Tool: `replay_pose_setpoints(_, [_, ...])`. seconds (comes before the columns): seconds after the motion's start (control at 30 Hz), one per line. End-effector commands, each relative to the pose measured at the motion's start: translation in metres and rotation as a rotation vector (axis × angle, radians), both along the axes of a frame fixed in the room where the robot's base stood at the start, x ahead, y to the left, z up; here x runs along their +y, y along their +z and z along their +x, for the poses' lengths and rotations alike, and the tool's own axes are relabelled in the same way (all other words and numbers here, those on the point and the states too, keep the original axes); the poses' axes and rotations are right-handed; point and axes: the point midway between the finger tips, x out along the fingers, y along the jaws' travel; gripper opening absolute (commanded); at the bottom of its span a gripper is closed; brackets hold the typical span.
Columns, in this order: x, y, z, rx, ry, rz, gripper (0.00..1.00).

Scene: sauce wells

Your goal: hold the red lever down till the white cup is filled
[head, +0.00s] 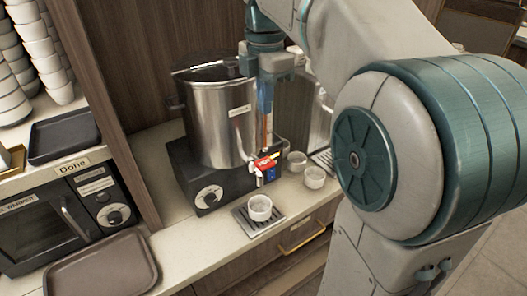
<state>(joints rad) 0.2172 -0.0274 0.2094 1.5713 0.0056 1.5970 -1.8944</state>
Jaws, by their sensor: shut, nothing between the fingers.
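The red lever (266,161) sticks out at the front of a steel urn (212,125), low on its right side. A white cup (260,205) stands upright on the dark drip tray (243,222), below and in front of the lever. Its inside looks pale, and I cannot tell how full it is. My gripper (266,146) points down with its fingers shut and empty, its tips just above or at the lever. I cannot tell whether they touch it.
The urn sits on a black base with a dial (208,196). Two more white cups (297,159) (315,177) stand right of the lever. A warmer (45,232), a brown tray (103,268) and stacked bowls (38,48) are at left. Bare counter (185,250) lies left of the drip tray.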

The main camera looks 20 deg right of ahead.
Motion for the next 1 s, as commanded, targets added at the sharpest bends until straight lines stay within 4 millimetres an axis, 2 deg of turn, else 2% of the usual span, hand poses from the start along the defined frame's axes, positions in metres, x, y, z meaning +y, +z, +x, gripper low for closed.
replay_pose_setpoints(0.17, [0.000, -0.022, -0.001, 0.004, -0.001, 0.001, 0.00])
replay_pose_setpoints(0.5, [0.000, -0.090, -0.001, 0.005, -0.002, 0.000, 0.00])
replay_pose_setpoints(0.7, [0.000, -0.121, -0.001, 0.004, -0.002, 0.000, 0.00])
replay_pose_setpoints(0.8, [0.000, -0.130, -0.001, 0.003, -0.001, 0.000, 0.00])
replay_pose_setpoints(1.0, [0.000, -0.137, -0.001, 0.001, -0.002, 0.000, 0.00])
